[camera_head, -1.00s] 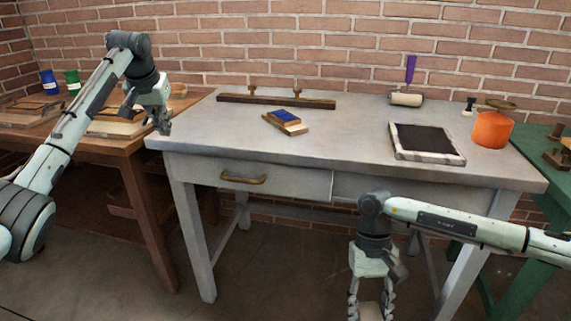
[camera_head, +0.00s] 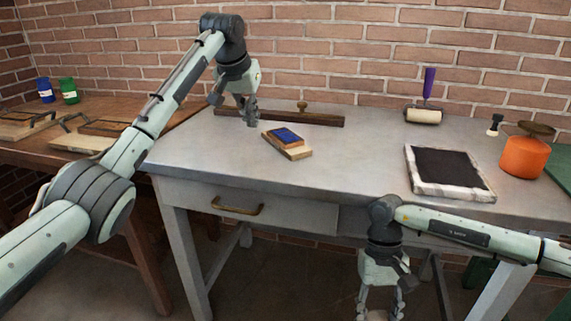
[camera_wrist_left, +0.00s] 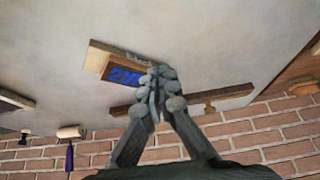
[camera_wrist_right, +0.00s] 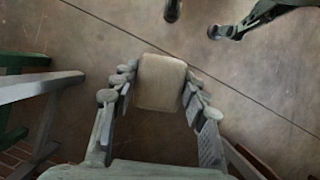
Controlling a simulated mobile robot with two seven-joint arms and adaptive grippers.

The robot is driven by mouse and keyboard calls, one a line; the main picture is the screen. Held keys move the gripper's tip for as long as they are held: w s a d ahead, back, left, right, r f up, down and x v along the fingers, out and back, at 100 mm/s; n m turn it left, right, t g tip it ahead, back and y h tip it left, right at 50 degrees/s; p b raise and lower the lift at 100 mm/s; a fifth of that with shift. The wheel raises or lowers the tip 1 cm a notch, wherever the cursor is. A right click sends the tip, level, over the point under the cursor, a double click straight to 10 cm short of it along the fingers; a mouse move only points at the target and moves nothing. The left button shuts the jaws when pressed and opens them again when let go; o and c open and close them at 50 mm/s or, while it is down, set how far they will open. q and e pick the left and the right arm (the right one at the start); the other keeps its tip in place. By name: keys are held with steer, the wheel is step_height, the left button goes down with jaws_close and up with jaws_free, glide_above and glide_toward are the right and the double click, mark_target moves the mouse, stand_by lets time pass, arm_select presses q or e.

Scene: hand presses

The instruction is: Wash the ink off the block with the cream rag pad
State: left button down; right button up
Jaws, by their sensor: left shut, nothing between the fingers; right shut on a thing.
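The block (camera_head: 288,142) lies on the grey table, a wooden piece with a blue-inked top face. In the left wrist view the block (camera_wrist_left: 124,72) shows blue raised marks. My left gripper (camera_head: 252,122) is shut and empty, above the table just left of and behind the block. In the left wrist view the closed fingertips (camera_wrist_left: 158,78) overlap the block's edge in the picture; I cannot tell whether they touch. My right gripper (camera_head: 379,316) hangs in front of the table, below its top. It is shut on the cream rag pad (camera_wrist_right: 161,82), held between its fingers.
To the right are a roller with purple handle (camera_head: 424,115), a dark ink slab (camera_head: 447,170) and an orange pot (camera_head: 524,157). The table's front middle is clear.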

mark_target(256, 153)
arm_select(q)
steer(key=shift+f, duration=1.65)
steer(key=shift+f, duration=2.3)
steer(key=shift+r, duration=0.1)
steer(key=shift+r, duration=2.9)
